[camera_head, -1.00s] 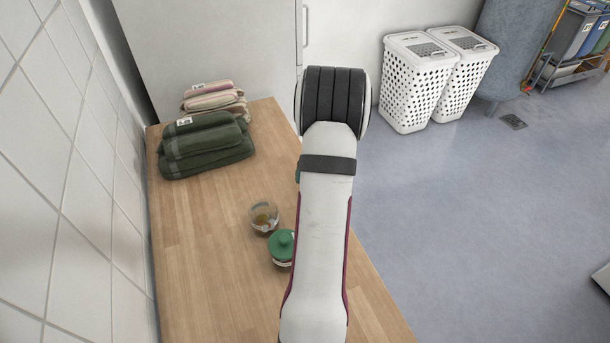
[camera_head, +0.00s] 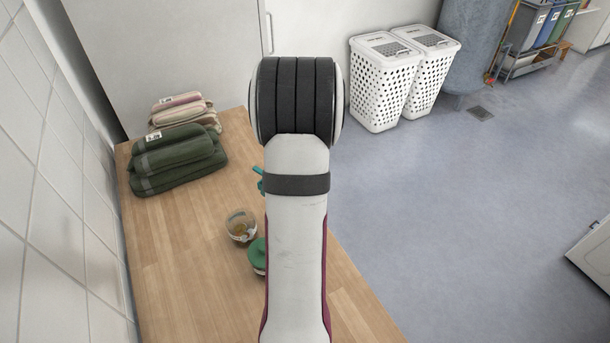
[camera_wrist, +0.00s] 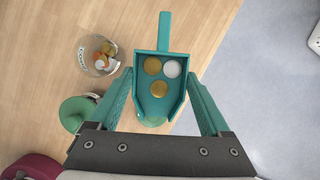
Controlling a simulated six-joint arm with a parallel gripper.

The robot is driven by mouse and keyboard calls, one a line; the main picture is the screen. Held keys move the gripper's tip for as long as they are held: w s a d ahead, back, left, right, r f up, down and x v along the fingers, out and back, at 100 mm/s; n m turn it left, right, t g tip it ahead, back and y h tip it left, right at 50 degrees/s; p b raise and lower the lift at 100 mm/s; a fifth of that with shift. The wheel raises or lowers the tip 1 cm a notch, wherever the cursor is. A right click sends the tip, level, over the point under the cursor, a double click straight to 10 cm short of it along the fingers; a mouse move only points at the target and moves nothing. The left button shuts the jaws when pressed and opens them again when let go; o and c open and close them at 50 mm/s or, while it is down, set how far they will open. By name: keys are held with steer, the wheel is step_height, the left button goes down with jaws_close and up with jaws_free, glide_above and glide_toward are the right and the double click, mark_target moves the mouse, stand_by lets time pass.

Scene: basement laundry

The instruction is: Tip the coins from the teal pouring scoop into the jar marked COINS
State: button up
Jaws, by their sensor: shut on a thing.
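The teal pouring scoop (camera_wrist: 141,104) is between the two teal fingers of my gripper (camera_wrist: 159,78) in the wrist view. My gripper is shut on its sides, and the handle points to the top of the picture. Two gold coins (camera_wrist: 159,89) and a silver one (camera_wrist: 171,69) lie in the scoop. A clear open jar (camera_wrist: 82,54) with some coins in it and a label stands left of the scoop. In the head view the jar (camera_head: 240,226) is on the worktop, left of my arm. Only a teal bit of the scoop (camera_head: 259,180) shows there; my arm hides the rest and my gripper.
A green-lidded jar (camera_head: 257,256) stands close to the coin jar, partly behind my arm. It also shows in the wrist view (camera_wrist: 77,112). Folded green towels (camera_head: 178,160) and pale ones (camera_head: 184,111) lie at the worktop's far end. The near-left worktop (camera_head: 185,285) is clear.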

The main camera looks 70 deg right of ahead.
steer(key=w+a+n+y, duration=0.3)
steer(key=w+a+n, duration=0.5)
steer(key=w+a, duration=0.4)
steer(key=s+t+y, duration=0.1)
steer(key=t, duration=0.2)
steer(key=s+d+t+y, duration=0.1)
steer(key=t, duration=0.2)
steer(key=s+d+t+y, duration=0.1)
steer(key=t, duration=0.2)
steer(key=shift+s+d+t, duration=0.2)
steer(key=shift+s+t, duration=0.1)
step_height(320, 180, up, 4)
steer(key=g+h, duration=0.1)
steer(key=g, duration=0.3)
steer(key=g+h, duration=0.2)
steer(key=g, duration=0.3)
steer(key=shift+f, duration=0.1)
stand_by(0.3)
